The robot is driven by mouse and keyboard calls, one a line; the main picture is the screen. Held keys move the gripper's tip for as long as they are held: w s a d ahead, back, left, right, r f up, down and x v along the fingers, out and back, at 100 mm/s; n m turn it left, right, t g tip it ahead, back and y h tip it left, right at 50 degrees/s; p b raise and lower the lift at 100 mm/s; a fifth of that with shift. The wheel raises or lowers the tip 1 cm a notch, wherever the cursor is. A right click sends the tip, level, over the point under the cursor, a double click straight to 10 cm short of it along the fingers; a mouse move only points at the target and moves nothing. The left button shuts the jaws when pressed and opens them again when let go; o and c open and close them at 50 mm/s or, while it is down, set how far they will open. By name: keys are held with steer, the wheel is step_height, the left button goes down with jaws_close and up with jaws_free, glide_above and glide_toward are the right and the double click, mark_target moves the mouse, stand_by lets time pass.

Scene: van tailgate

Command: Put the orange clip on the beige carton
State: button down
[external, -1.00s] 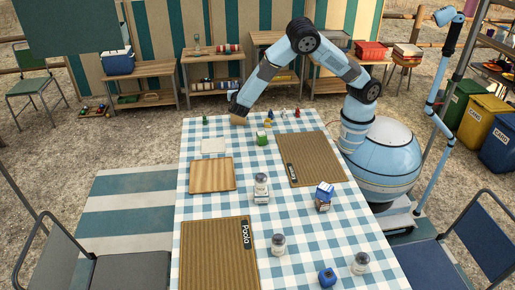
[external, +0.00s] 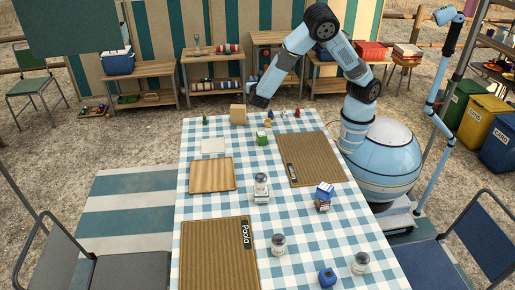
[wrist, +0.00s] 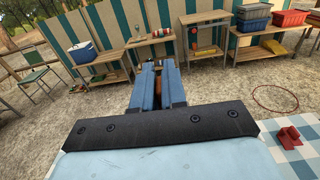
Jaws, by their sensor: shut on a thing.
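The beige carton (external: 238,115) stands upright near the far left corner of the checked table (external: 300,225). My gripper (external: 256,103) is just to the right of the carton in the external view, near the table's far edge. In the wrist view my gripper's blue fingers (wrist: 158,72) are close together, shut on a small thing. A bit of orange shows between them, which looks like the orange clip (wrist: 159,70); the fingers hide most of it. The carton is not seen in the wrist view.
Small items, including a green one (external: 262,138) and a red one (external: 297,113), stand near the far end. A wooden board (external: 212,175), brown mats (external: 311,158), jars (external: 261,187) and a blue-and-white box (external: 324,192) are nearer. Benches (external: 212,80) stand beyond the table.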

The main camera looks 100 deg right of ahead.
steer(key=w+f, duration=0.2)
steer(key=w+d+f, duration=0.1)
steer(key=w+f, duration=0.2)
steer(key=w+d+f, duration=0.1)
steer(key=w+f, duration=0.1)
steer(key=w, duration=0.1)
steer(key=shift+f, duration=0.15)
steer(key=shift+w+f, duration=0.25)
steer(key=shift+f, duration=1.45)
steer(key=shift+f, duration=0.1)
steer(key=c, duration=1.2)
jaws_free()
